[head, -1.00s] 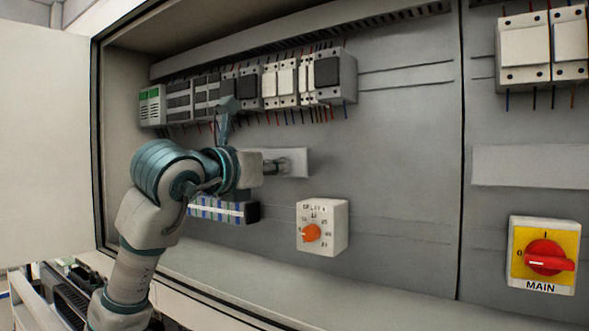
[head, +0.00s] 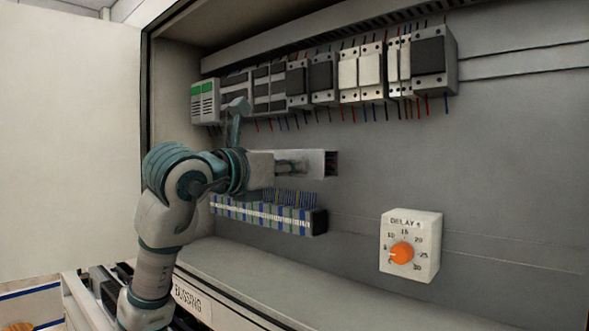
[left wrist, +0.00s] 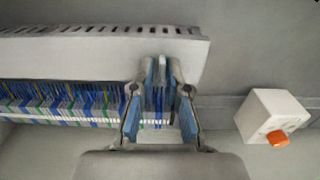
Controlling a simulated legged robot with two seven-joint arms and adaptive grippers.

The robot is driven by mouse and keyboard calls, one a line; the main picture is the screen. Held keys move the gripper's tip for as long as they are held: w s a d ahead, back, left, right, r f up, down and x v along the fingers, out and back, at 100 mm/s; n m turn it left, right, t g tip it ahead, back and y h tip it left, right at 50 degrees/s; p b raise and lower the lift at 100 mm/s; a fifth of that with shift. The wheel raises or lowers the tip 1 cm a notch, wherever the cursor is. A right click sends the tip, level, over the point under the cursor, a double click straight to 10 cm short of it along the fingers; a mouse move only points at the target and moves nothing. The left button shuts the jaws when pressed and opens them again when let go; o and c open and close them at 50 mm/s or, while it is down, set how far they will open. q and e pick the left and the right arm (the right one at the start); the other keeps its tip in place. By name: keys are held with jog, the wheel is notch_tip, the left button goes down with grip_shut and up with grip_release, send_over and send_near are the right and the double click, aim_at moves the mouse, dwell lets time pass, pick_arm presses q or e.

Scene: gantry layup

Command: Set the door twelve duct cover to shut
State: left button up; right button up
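A pale duct (head: 308,160) runs along the panel's back wall, above a terminal block with blue, green and white parts (head: 265,215). Its right end shows a dark opening. In the left wrist view, the pale duct cover (left wrist: 70,52) spans the upper left, with a slotted edge behind it. My left gripper (head: 305,167) is at the duct's front face, its tips partly hidden in the head view. In the left wrist view, its two fingers (left wrist: 162,68) overlap the lower edge of the cover, with a narrow gap between them; a firm hold cannot be made out. My right gripper is out of view.
A white DELAY dial box (head: 410,245) with an orange knob stands right of the duct; the knob also shows in the left wrist view (left wrist: 277,138). Breakers (head: 360,72) and loose wires hang above. The open cabinet door (head: 65,130) fills the left side.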

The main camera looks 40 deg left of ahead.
pick_arm(q)
jog(key=shift+o, duration=0.5)
jog(key=shift+a, duration=0.15)
jog(key=s+a, duration=0.2)
jog(key=s, duration=1)
jog(key=shift+f, duration=0.2)
jog(key=shift+d, duration=0.2)
